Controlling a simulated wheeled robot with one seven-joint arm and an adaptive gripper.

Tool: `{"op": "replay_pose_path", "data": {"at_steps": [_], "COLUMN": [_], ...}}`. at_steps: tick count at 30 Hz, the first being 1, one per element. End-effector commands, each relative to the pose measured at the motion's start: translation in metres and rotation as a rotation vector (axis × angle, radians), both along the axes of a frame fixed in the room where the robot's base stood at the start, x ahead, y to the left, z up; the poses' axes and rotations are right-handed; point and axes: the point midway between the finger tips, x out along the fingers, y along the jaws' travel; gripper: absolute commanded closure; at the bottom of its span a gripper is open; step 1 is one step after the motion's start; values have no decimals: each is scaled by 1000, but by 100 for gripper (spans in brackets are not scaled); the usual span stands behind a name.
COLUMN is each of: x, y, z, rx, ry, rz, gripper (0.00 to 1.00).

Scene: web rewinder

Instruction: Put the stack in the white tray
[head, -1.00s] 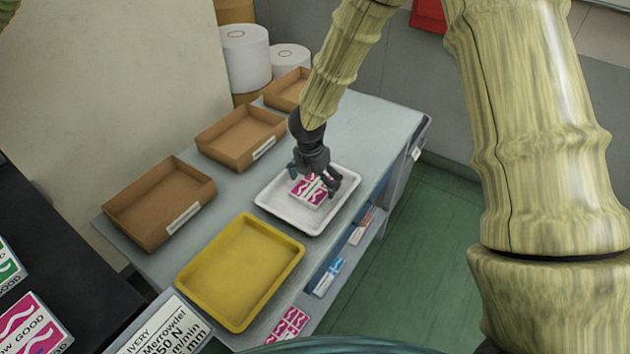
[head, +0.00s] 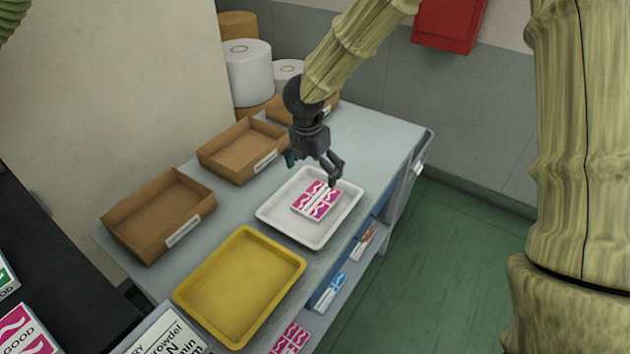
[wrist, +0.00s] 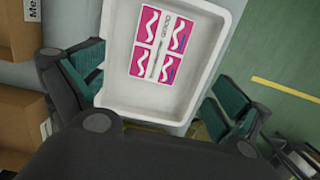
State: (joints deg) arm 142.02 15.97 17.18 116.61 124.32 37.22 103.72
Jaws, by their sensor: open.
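The stack (head: 316,201), with a pink and white printed top, lies flat inside the white tray (head: 285,231). In the wrist view the stack (wrist: 161,45) lies toward the far part of the white tray (wrist: 146,104), clear of the fingers. My gripper (head: 313,170) is open and empty, above the back part of the tray and apart from the stack. Its spread fingers also show in the wrist view (wrist: 156,92), one on each side of the tray.
A yellow tray (head: 190,305) stands in front of the white tray on the grey table (head: 375,135). Several brown cardboard boxes (head: 150,250) line the left side. Packs (head: 328,291) lie on a shelf below. Green floor (head: 440,270) is clear at right.

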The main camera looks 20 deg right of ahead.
Motion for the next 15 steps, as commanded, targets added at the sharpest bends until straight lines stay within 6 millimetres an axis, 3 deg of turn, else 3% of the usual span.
{"op": "replay_pose_path", "data": {"at_steps": [6, 15], "x": [-2, -2], "y": [2, 2], "z": [14, 16], "rx": [1, 1], "ry": [0, 0], "rz": [-1, -1], "gripper": [0, 0]}}
